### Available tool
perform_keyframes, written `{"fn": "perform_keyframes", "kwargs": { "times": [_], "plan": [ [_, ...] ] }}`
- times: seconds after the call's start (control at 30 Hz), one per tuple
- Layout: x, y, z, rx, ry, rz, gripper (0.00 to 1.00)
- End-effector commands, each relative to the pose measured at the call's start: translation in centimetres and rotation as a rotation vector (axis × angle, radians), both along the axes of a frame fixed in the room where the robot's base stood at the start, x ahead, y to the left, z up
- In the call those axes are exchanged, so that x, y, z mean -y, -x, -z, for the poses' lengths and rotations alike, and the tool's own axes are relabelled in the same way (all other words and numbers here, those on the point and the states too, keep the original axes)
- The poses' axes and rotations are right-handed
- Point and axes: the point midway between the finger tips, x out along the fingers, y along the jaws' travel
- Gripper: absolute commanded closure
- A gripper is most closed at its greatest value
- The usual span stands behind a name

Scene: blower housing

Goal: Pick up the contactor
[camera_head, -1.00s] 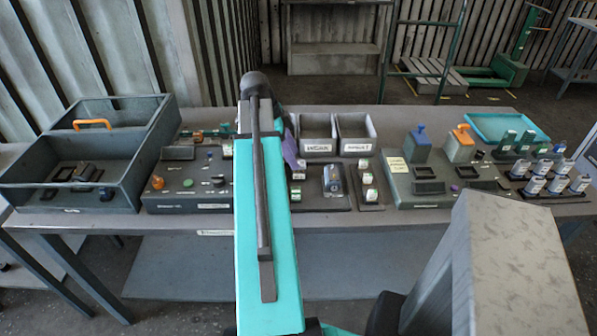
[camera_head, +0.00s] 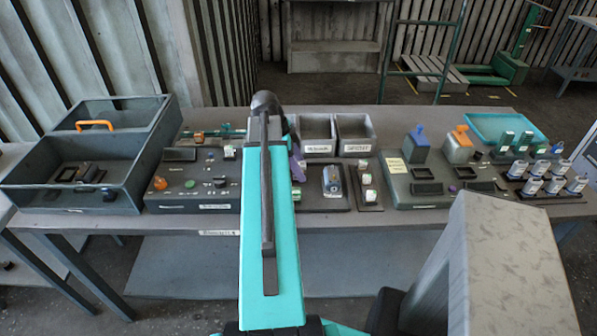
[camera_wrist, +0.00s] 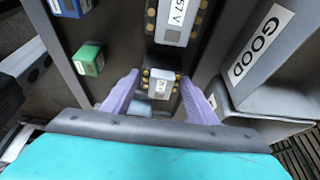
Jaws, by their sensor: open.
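A small pale block with brass terminals along its sides, which looks like the contactor (camera_wrist: 163,84), lies in the wrist view between the fingertips of my gripper (camera_wrist: 158,80). The purple fingers are open, one on each side of it. I cannot tell whether they touch it or how far above it they are. A larger similar block marked "57 V" (camera_wrist: 176,22) lies just beyond it. In the head view my arm hides most of my gripper and the small block; one purple finger (camera_head: 297,163) shows beside the arm.
A grey bin labelled GOOD (camera_wrist: 258,45) stands close to the right finger. A green block (camera_wrist: 88,58) and a blue block (camera_wrist: 68,7) lie to the left. In the head view, a large divided tray (camera_head: 70,190) stands left and a control panel (camera_head: 425,190) right on the table.

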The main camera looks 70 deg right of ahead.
Motion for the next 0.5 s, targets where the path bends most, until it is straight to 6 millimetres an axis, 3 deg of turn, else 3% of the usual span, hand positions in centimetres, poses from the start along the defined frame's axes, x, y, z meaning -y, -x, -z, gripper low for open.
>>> {"fn": "perform_keyframes", "kwargs": {
  "times": [0.43,0.5],
  "plan": [
    [0.00,0.01,-0.01,0.000,0.000,0.000,0.47],
    [0.00,0.01,-0.01,0.000,0.000,0.000,0.57]
  ]
}}
